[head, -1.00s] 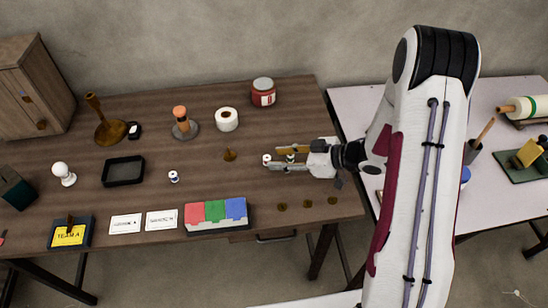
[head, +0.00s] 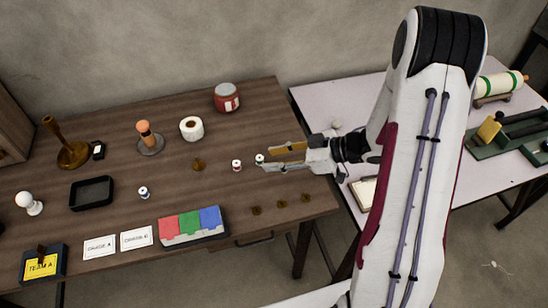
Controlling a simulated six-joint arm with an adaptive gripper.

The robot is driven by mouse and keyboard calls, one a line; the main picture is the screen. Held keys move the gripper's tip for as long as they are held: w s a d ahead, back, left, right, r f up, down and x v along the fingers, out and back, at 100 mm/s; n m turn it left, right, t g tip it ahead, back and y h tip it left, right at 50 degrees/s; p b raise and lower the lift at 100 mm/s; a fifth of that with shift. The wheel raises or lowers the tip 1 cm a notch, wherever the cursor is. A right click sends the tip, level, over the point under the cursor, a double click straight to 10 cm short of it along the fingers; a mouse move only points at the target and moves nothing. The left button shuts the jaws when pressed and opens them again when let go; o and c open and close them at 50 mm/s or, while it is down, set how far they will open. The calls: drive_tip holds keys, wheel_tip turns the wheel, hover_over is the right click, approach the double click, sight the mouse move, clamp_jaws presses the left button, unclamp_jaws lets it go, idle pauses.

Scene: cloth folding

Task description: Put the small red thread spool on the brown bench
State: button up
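The small red thread spool (head: 237,165) stands upright on the brown bench (head: 250,110), to the left of my gripper. A green-and-white spool (head: 259,158) stands between it and my gripper, close to the fingertips. My gripper (head: 268,159) is low over the right part of the bench, pointing left. Its two fingers are spread and nothing shows held between them. The red spool is clear of the fingers.
A blue spool (head: 144,192) and a black tray (head: 92,192) are further left. A red-green-blue box (head: 194,226) and brass discs (head: 282,203) lie near the front edge. A pale table (head: 315,105) stands to the right. Bare bench lies behind the spools.

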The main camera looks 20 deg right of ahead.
idle(0.4)
drive_tip(key=shift+w+d+r+h, duration=0.25)
drive_tip(key=shift+w+r+h, duration=0.05)
drive_tip(key=shift+w, duration=0.2)
drive_tip(key=w+d+r+m+t+h, duration=0.2)
drive_tip(key=d+r+h, duration=0.3)
drive_tip(key=r, duration=0.2)
drive_tip(key=w+d+r+m+t+h, duration=0.2)
drive_tip(key=d+r+h, duration=0.2)
drive_tip(key=r, duration=0.4)
drive_tip(key=s+d+r+m+g+h, duration=0.1)
drive_tip(key=s+r+m+h, duration=0.3)
drive_tip(key=s+r, duration=0.4)
drive_tip(key=s+a+m+g+y, duration=0.1)
drive_tip(key=s+a, duration=0.2)
drive_tip(key=s, duration=0.4)
drive_tip(key=s+a+m+g+y, duration=0.1)
drive_tip(key=s+a, duration=0.3)
drive_tip(key=s, duration=0.4)
drive_tip(key=s+a+f+m+g+y, duration=0.1)
drive_tip(key=s+a, duration=0.2)
drive_tip(key=s, duration=0.4)
drive_tip(key=shift+s+a+g, duration=0.2)
drive_tip(key=shift+a+g, duration=0.1)
drive_tip(key=shift+g, duration=0.1)
